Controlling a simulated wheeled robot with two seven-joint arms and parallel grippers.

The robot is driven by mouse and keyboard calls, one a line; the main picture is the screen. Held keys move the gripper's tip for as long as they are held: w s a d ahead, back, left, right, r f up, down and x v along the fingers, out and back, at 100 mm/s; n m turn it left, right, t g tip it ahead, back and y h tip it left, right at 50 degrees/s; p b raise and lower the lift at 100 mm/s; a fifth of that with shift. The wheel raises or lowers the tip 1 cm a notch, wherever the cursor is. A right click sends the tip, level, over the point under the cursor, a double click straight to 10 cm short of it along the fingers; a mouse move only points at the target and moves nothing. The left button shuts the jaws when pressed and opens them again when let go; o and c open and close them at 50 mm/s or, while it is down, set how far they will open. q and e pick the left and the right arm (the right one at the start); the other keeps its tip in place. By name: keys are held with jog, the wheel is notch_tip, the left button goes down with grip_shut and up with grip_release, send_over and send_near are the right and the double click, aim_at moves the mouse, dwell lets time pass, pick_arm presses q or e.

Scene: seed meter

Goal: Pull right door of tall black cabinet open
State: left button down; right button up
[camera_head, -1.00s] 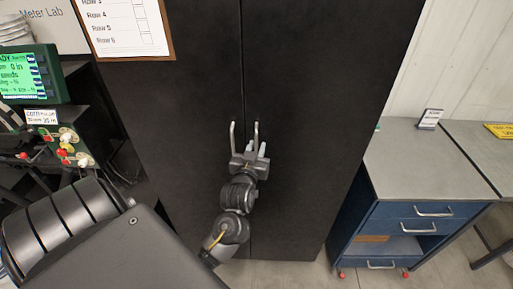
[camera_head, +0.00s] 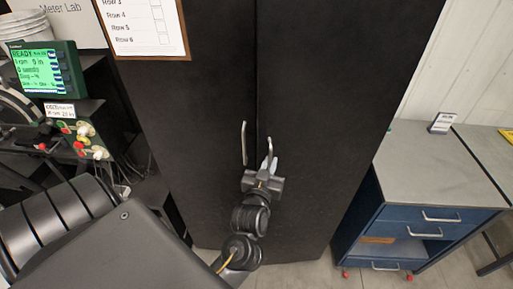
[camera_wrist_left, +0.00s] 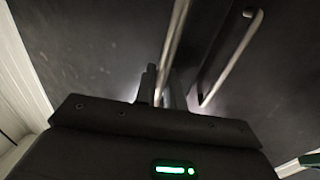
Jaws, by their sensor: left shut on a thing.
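The tall black cabinet stands in the middle of the head view, with its left door (camera_head: 205,125) and right door (camera_head: 335,110) side by side. The right door looks slightly ajar, its handle (camera_head: 268,144) sitting lower in the picture than the left door's handle (camera_head: 244,143). My left gripper (camera_head: 268,168) is shut on the right door's handle. In the left wrist view the held handle (camera_wrist_left: 174,45) runs between the fingers, and the left door's handle (camera_wrist_left: 233,55) stands free beside it. My right gripper is not in view.
A blue drawer cabinet (camera_head: 424,198) with a grey top stands to the right. A bench with a green-screen monitor (camera_head: 40,70) and a control box (camera_head: 85,135) stands left. A clipboard sheet (camera_head: 145,25) hangs on the left door. Some floor shows between the cabinets.

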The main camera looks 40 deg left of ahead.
pick_arm(q)
jog(key=shift+s+d, duration=0.9)
jog(key=shift+d, duration=0.3)
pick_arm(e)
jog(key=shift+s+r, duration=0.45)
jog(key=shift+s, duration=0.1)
pick_arm(q)
jog(key=c, duration=1.6)
grip_release()
jog(key=shift+c, duration=0.2)
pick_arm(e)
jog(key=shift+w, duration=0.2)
